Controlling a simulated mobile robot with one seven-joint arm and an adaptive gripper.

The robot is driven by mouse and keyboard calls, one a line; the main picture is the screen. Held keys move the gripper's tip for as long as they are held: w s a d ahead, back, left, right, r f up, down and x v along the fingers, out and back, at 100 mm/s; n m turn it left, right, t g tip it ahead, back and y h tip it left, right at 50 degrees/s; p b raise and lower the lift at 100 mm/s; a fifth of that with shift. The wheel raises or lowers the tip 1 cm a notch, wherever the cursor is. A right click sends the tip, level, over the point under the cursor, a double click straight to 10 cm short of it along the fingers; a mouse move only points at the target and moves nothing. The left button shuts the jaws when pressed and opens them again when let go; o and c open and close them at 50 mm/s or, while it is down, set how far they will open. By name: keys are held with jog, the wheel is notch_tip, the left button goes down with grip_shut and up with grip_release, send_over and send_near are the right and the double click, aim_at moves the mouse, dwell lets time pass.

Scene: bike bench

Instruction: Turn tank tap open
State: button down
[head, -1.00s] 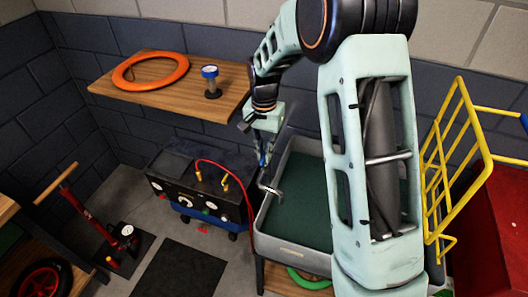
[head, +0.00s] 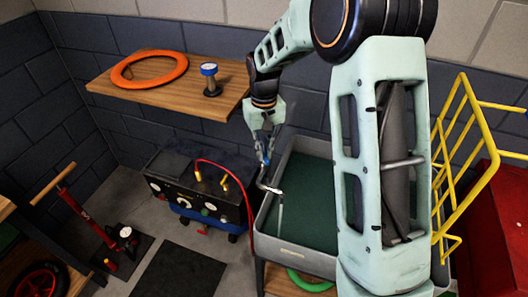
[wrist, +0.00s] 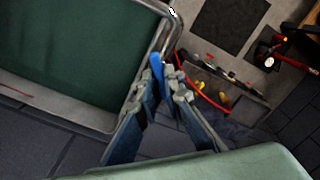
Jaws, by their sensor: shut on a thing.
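The tank (head: 295,250) is a grey tub with a dark green inside, right of centre in the head view; its rim (wrist: 60,113) also crosses the wrist view. A bent metal spout (head: 270,188) stands at its left rim. The tap's blue lever (wrist: 157,68) lies between my fingertips in the wrist view. My gripper (head: 265,158) is shut on this lever, its fingers pointing down at the tank's back left corner. A thin pale streak (head: 280,212), looking like water, hangs below the spout. The fingers partly hide the lever.
A black and blue compressor-like unit (head: 207,208) with a red hose stands just left of the tank. A wooden shelf (head: 135,92) holds an orange ring and a blue-topped post. A yellow rack (head: 448,150) and red box stand at right.

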jog(key=n, duration=0.4)
jog(key=shift+n, duration=2)
jog(key=shift+w, duration=0.1)
jog(key=c, duration=2)
grip_release()
jog(key=shift+c, duration=0.2)
notch_tip(320, 180, up, 12)
jog(key=shift+a+n, duration=0.1)
jog(key=shift+n, duration=0.2)
